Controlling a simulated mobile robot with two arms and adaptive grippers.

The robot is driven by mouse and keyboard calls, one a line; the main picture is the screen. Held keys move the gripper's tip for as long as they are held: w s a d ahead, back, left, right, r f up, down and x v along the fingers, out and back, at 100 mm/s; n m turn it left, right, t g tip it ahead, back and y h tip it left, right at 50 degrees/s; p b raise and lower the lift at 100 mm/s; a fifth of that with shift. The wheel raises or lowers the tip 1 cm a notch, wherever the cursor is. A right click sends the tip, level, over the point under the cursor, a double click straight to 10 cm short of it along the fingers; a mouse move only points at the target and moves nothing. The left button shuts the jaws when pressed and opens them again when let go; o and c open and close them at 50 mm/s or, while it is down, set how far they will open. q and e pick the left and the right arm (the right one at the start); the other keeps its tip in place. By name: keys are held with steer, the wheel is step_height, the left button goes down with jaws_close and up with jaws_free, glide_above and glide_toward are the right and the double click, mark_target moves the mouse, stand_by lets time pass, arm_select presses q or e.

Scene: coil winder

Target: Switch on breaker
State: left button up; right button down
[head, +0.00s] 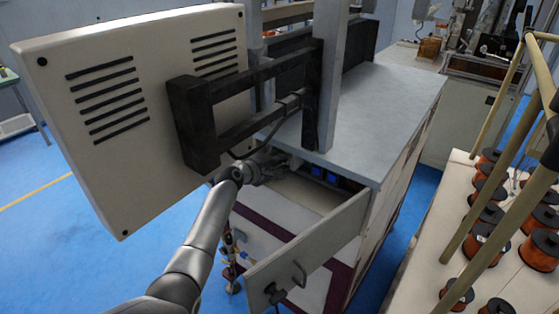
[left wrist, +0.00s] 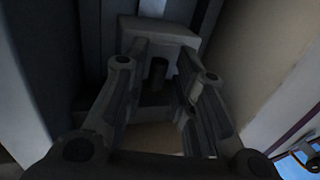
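My left gripper (head: 268,168) reaches in under the grey top of the machine cabinet, at the back of its open drawer. In the left wrist view the left gripper (left wrist: 165,70) is open, with its fingers apart. A small dark upright lever or knob (left wrist: 158,74) shows between the fingers, with space on both sides. It sits in front of a grey block (left wrist: 158,32); it may be the breaker handle, but the dim picture does not show its position clearly. In the head view the gripper and cabinet top hide this spot. My right gripper is not in view.
A large vented box (head: 140,100) on a black bracket (head: 195,125) hangs close above the arm. Blue parts (head: 334,178) show under the cabinet top (head: 385,110). Copper wire spools (head: 484,240) stand at right.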

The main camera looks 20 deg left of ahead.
arm_select(q)
steer(key=shift+o, duration=0.3)
steer(key=shift+w, duration=0.1)
steer(key=shift+r, duration=0.1)
steer(key=v, duration=1.2)
